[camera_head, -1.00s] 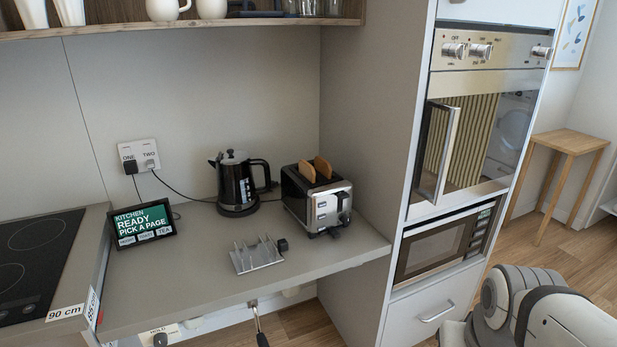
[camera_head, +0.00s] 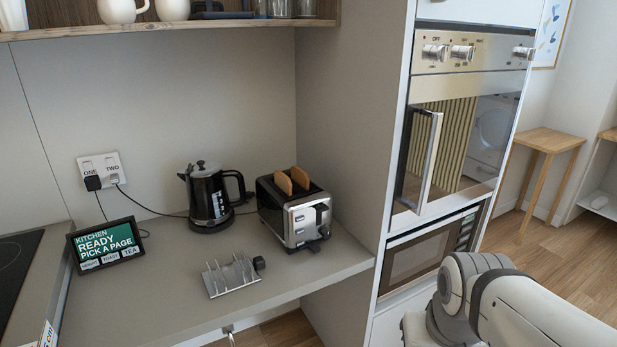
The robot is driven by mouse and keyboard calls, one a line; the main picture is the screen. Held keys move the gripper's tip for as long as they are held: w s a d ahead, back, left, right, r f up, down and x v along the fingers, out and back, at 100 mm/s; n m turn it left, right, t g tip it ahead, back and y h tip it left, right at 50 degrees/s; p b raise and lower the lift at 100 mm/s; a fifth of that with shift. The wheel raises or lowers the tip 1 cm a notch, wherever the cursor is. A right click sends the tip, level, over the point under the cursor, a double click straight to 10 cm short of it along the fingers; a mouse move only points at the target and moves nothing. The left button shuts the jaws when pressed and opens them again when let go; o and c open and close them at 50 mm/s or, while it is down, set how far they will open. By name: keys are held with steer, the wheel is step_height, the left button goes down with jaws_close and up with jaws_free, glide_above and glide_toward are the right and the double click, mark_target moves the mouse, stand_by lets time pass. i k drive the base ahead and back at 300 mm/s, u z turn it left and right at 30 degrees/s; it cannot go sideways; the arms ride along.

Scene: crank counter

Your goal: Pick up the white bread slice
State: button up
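Two bread slices stand upright in the slots of the black and silver toaster (camera_head: 305,222), their tops showing above it. The left slice (camera_head: 283,182) and the right slice (camera_head: 300,177) both look tan-brown, and I cannot tell either as white. The toaster sits at the right end of the grey counter (camera_head: 150,300), by the tall cabinet's side panel. My arm shows at the lower right, well apart from the toaster. My gripper is not in view.
A metal toast rack (camera_head: 231,277) lies in front of the toaster. A black kettle (camera_head: 208,197) stands left of it. A tablet (camera_head: 105,245) leans near the hob (camera_head: 18,275). A shelf (camera_head: 200,24) overhangs the back. The oven (camera_head: 455,130) is at right.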

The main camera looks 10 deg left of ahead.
mark_target(282, 180)
steer(key=i, duration=1.25)
steer(key=u, duration=0.05)
